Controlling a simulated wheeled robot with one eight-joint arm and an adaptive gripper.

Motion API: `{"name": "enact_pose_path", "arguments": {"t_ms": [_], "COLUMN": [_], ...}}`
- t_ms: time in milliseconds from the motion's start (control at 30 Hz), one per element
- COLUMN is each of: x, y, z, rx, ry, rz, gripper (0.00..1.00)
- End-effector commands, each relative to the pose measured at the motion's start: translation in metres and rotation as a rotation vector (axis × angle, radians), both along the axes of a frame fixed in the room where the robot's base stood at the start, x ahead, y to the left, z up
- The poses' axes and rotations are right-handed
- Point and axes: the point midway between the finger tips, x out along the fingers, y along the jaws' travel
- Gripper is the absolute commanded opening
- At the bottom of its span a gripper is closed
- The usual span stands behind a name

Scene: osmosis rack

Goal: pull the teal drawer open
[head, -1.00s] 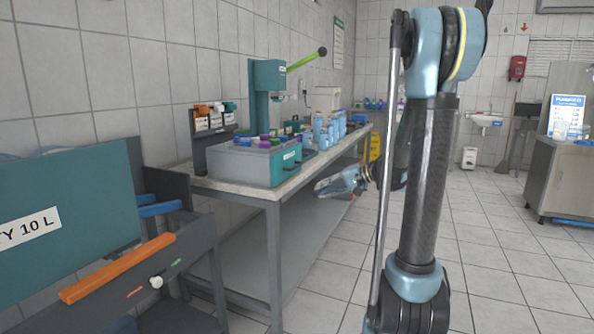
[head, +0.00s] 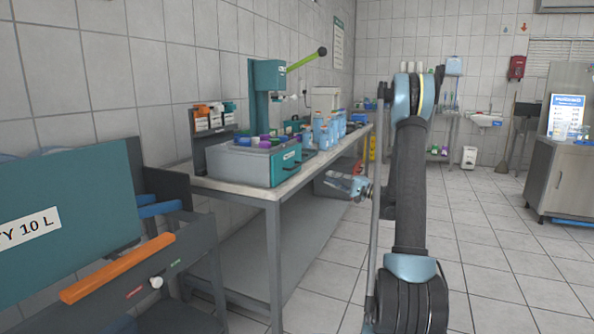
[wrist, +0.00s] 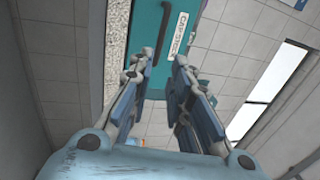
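The teal drawer front (head: 286,167) is on the grey cabinet (head: 238,168) on the bench, with a dark handle and a white label. It looks shut. The wrist view shows the teal front (wrist: 205,40) ahead, with the dark upright-looking handle (wrist: 163,30) and the label beside it. My gripper (head: 328,181) is to the right of the drawer and lower in the head view, apart from it. In the wrist view my gripper (wrist: 158,66) has its two fingers spread with nothing between them. The handle shows beyond the fingertips, near the gap.
Small coloured-lid containers sit on the cabinet. An orange-handled machine (head: 118,268) stands at the near left.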

Motion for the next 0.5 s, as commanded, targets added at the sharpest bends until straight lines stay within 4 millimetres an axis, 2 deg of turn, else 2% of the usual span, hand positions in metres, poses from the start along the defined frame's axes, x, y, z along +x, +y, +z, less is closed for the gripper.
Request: {"name": "enact_pose_path", "arguments": {"t_ms": [167, 500], "x": [0.005, 0.024], "y": [0.013, 0.067], "z": [0.003, 0.014], "rx": [0.004, 0.002], "ry": [-0.001, 0.0], "rz": [0.002, 0.003], "gripper": [0.18, 0.18]}}
